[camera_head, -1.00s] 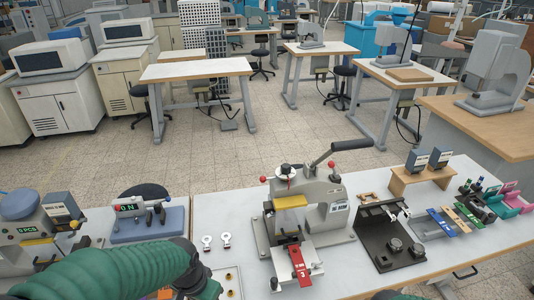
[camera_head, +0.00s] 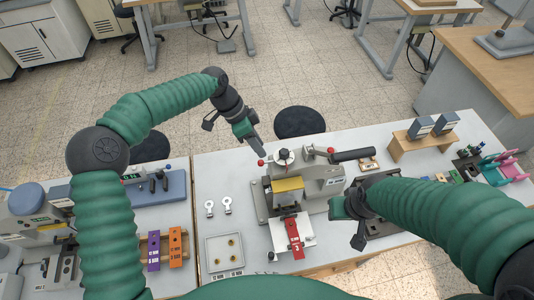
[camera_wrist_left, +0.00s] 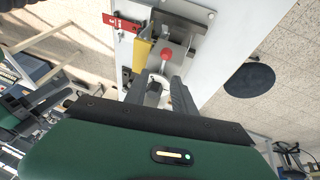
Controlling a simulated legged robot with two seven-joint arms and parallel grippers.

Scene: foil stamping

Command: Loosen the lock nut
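The grey stamping press (camera_head: 318,183) stands on the white table. On its top is a white disc with a black knob (camera_head: 284,156). Red ball-ended levers show at its left (camera_head: 261,162) and right (camera_head: 330,150). I cannot make out which part is the lock nut. My left gripper (camera_head: 258,150) points down just above the left red ball. In the left wrist view its fingers are apart, with a red ball (camera_wrist_left: 165,53) ahead of the gap, not gripped. My right gripper (camera_head: 343,210) hangs right of the press's front; its fingers are unclear.
A red tag (camera_head: 293,236) lies on the press's front plate. Left of it are two ring-headed pieces (camera_head: 227,205) and a small tray (camera_head: 224,238). The black handle (camera_head: 353,155) sticks out right. A black fixture (camera_head: 380,225) lies partly behind my right arm. A stool (camera_head: 299,122) stands behind the table.

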